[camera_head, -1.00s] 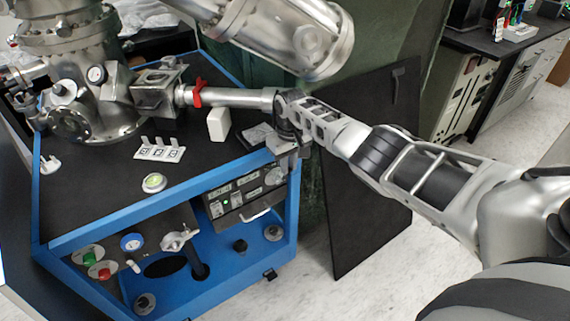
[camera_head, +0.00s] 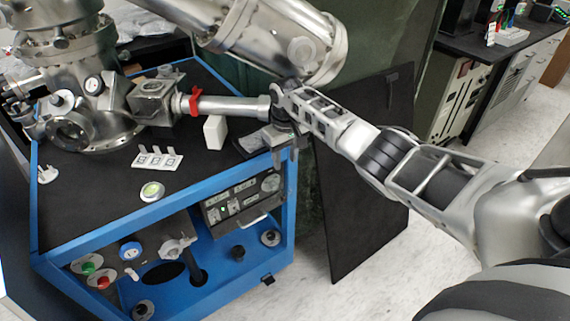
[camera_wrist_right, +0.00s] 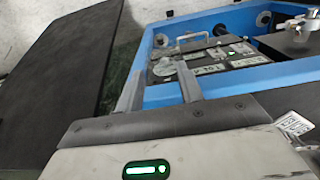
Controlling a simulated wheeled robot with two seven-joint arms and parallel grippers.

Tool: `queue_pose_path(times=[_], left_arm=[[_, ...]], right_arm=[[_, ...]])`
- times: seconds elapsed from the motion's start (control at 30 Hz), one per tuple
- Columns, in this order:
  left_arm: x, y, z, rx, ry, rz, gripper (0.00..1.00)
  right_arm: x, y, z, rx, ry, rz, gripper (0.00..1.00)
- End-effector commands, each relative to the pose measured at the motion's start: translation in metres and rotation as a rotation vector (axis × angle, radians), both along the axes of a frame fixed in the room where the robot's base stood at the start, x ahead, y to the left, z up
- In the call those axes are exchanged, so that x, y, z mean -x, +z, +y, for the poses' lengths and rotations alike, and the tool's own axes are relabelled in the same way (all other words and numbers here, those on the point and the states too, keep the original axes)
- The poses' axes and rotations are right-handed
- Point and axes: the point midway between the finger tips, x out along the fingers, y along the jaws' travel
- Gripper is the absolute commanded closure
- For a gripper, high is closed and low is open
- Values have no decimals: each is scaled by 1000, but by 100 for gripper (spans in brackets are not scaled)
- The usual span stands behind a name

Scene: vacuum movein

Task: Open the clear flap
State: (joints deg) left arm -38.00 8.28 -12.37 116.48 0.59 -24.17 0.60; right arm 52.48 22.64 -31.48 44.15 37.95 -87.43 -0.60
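The instrument panel (camera_head: 243,200) is set in the front of the blue-framed cart and carries dials, labels, a green light and a pale handle (camera_head: 258,218). In the right wrist view the panel (camera_wrist_right: 205,62) and its handle (camera_wrist_right: 191,39) lie beyond my fingers. I cannot clearly make out the clear flap as a separate sheet over the panel. My right gripper (camera_head: 284,153) is at the cart's right front corner, just above and right of the panel. My left gripper is not in view.
A steel vacuum chamber (camera_head: 85,90) and tube stand on the black cart top. A white block (camera_head: 214,132), a small card rack (camera_head: 157,160) and a round level (camera_head: 152,191) sit there too. A black board (camera_head: 365,190) stands to the right of the cart.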

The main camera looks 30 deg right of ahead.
Motion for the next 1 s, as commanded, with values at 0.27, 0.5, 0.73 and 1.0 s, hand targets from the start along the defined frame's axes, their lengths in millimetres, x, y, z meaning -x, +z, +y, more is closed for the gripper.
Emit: queue_pose_path(times=[0.27, 0.5, 0.73, 1.0], left_arm=[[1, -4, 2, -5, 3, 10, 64], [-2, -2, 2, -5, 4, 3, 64], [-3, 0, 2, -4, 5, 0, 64], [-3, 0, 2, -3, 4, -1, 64]], right_arm=[[1, 19, 0, 0, -2, 1, 63], [1, 19, 0, 0, -2, 1, 63], [2, 17, 1, -1, 2, 2, 63], [50, -39, 60, -5, 150, -8, 63]])
